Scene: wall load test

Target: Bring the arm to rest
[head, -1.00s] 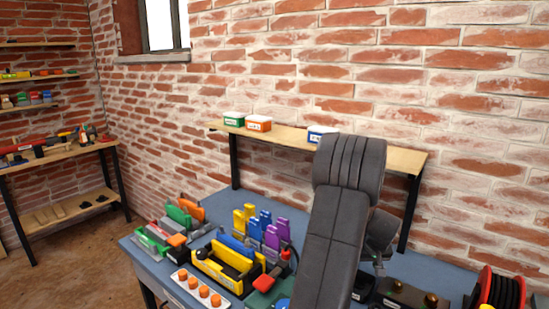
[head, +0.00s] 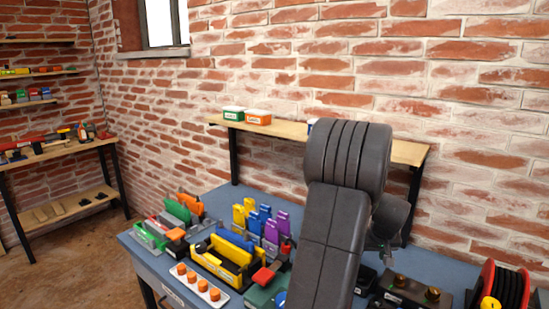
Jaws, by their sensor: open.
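My dark grey arm rises through the right middle of the head view, with its thick rounded joint in front of the wall shelf. A part of my gripper (head: 381,254) shows behind the arm, low beside the wrist, above the blue bench (head: 437,278). It is open, and the arm hides most of it. I see nothing held in the part that shows.
Yellow tool holder (head: 222,262), coloured clips (head: 262,222) and a white strip with orange knobs (head: 201,287) crowd the bench left of my arm. A red cable reel (head: 497,288) stands right. The wall shelf (head: 285,127) carries green (head: 233,113) and orange (head: 258,117) boxes.

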